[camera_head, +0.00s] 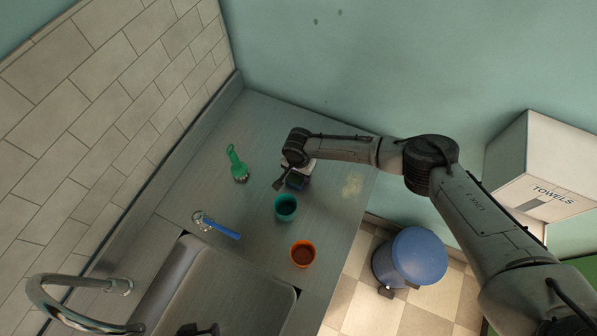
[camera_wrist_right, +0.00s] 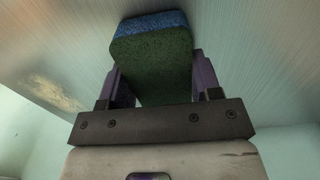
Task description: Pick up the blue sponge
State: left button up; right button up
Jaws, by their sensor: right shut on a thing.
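The blue sponge (camera_wrist_right: 152,55), with a green scouring side, is between the two purple fingers of my right gripper (camera_wrist_right: 158,88) in the right wrist view. The fingers are shut on its sides. In the head view the sponge (camera_head: 297,182) shows only in part as a dark blue patch under my right gripper (camera_head: 290,184), over the steel counter. I cannot tell whether the sponge touches the counter.
On the counter (camera_head: 178,200) are a green brush (camera_head: 236,163), a teal cup (camera_head: 286,208), an orange cup (camera_head: 303,254) and a blue-handled brush (camera_head: 222,229). The sink (camera_head: 215,290) and faucet (camera_head: 75,290) are at the lower left. A blue bin (camera_head: 417,256) and towel box (camera_head: 540,165) stand right.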

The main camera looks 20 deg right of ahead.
jog(key=r, duration=0.4)
jog(key=shift+s+d+r, duration=0.15)
jog(key=shift+s+d, duration=0.05)
jog(key=s+d+r+p, duration=0.1)
jog(key=s+d+r, duration=0.5)
jog(key=s+d, duration=0.1)
jog(key=shift+s+r, duration=0.25)
jog(key=shift+s, duration=0.55)
jog(key=o, duration=0.3)
jog(key=shift+c, duration=0.9)
